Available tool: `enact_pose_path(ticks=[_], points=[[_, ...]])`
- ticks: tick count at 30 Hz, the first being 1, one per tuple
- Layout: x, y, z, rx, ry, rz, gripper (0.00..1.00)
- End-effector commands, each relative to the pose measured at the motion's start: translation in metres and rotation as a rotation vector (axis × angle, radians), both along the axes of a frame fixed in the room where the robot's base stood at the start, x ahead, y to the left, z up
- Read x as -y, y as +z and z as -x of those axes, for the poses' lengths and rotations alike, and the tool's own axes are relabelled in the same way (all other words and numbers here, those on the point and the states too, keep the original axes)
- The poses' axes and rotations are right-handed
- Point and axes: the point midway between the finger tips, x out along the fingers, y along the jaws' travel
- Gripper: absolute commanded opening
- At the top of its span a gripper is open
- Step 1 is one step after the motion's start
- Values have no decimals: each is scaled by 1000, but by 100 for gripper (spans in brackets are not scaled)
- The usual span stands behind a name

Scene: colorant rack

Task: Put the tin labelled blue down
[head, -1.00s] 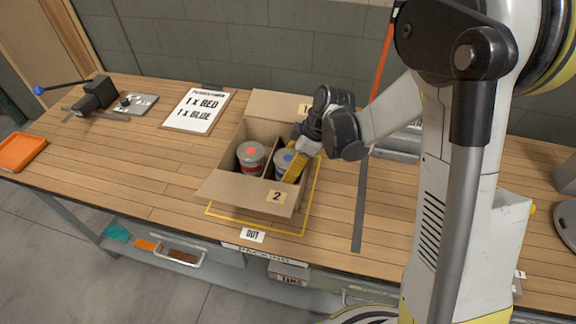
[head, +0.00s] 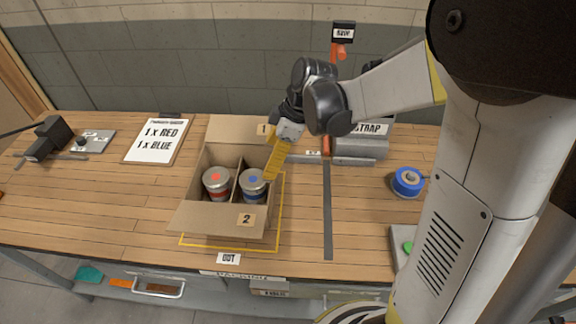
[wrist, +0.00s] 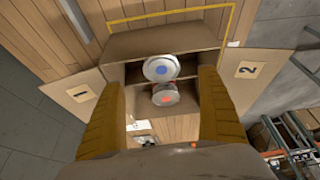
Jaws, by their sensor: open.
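The tin with the blue dot on its lid (head: 253,184) stands upright in the right compartment of the open cardboard box (head: 205,217). The tin with the red dot (head: 216,181) stands in the left compartment. My gripper (head: 272,168) is above the box's right rear side, with yellow fingers pointing down. In the wrist view the fingers (wrist: 160,80) are wide apart with nothing between their tips. The tin's lower part is hidden by the box.
Box flaps marked 1 (head: 262,129) and 2 (head: 246,219) stick out. A yellow outline (head: 278,215) surrounds the box. A clipboard (head: 157,140) reads 1 x RED, 1 x BLUE. A strap dispenser (head: 360,147) stands behind right, a blue round item (head: 408,181) farther right. The bench left of the box has free room.

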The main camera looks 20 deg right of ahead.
Motion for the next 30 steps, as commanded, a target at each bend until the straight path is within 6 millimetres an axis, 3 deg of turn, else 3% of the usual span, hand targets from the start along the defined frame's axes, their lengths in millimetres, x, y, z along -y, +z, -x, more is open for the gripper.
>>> enact_pose_path(ticks=[6, 13, 21, 30], points=[[13, 47, 40, 14, -326, 39, 88], [33, 82, 91, 71, -716, 24, 88], [53, 97, 141, 160, -1088, -75, 88], [61, 98, 157, 197, -1224, -141, 88]])
